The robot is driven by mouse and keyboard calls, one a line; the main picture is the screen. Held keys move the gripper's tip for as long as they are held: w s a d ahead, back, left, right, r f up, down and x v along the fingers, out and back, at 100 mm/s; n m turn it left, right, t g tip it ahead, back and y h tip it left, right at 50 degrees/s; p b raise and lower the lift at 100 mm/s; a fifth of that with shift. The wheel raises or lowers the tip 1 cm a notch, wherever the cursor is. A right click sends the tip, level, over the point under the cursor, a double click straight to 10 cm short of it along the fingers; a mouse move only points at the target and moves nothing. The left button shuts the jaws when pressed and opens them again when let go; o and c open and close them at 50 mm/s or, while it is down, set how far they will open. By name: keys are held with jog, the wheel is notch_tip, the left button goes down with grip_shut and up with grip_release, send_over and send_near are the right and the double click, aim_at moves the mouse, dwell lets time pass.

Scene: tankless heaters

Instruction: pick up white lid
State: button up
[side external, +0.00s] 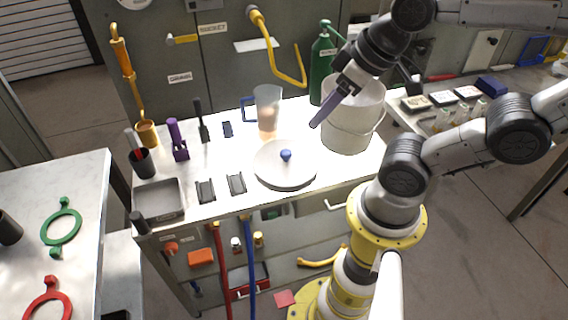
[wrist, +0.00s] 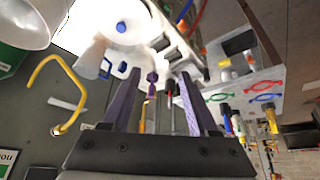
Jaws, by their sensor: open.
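The white lid (side external: 272,176) is a round flat disc with a blue knob (side external: 286,155) at its centre. It lies knob up on the bright white worktop in the side view. In the wrist view, the lid (wrist: 104,24) shows at the top, left of centre, with its blue knob (wrist: 121,27). My gripper (side external: 317,123) is open and empty, above the worktop, to the upper right of the lid and in front of the white bucket. Its two purple fingers (wrist: 161,73) stand apart in the wrist view.
The white bucket (side external: 347,130) stands right of the lid, with a green bottle (side external: 321,70) behind it. A clear pitcher (side external: 267,108) stands behind the lid. A grey tray (side external: 158,198) and two dark pads (side external: 236,184) lie to the left. Yellow pipe (side external: 272,45) hangs on the back panel.

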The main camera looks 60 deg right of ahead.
jog(key=shift+o, duration=0.9)
